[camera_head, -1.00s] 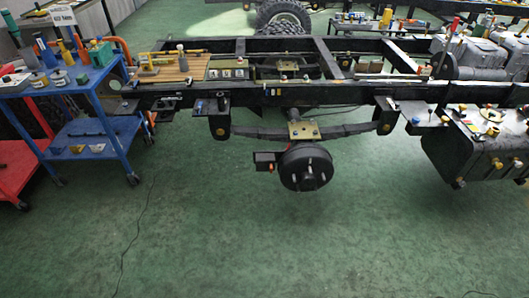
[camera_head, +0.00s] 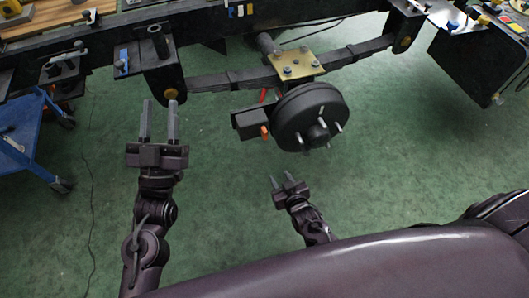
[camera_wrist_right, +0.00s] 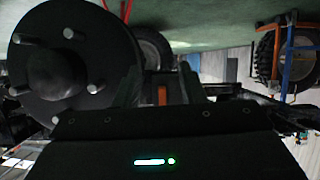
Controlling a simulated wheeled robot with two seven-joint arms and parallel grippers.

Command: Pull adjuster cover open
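A black box (camera_head: 250,123) with a small orange tab (camera_head: 265,131) is fixed beside the round black brake drum (camera_head: 309,117); I take it to be the adjuster cover. In the right wrist view the orange tab (camera_wrist_right: 162,95) shows between my right gripper's fingers, with the drum (camera_wrist_right: 70,60) and its studs at the left. My right gripper (camera_head: 281,179) is open and empty, below the drum and apart from the box in the head view. My left gripper (camera_head: 160,106) is open and empty, left of the box and below the frame bracket.
The black chassis rail (camera_head: 110,45) and leaf spring (camera_head: 215,80) run above the drum. A blue cart (camera_head: 28,135) stands at the left. A black tank (camera_head: 475,60) hangs at the upper right. The green floor (camera_head: 215,220) is clear between my arms.

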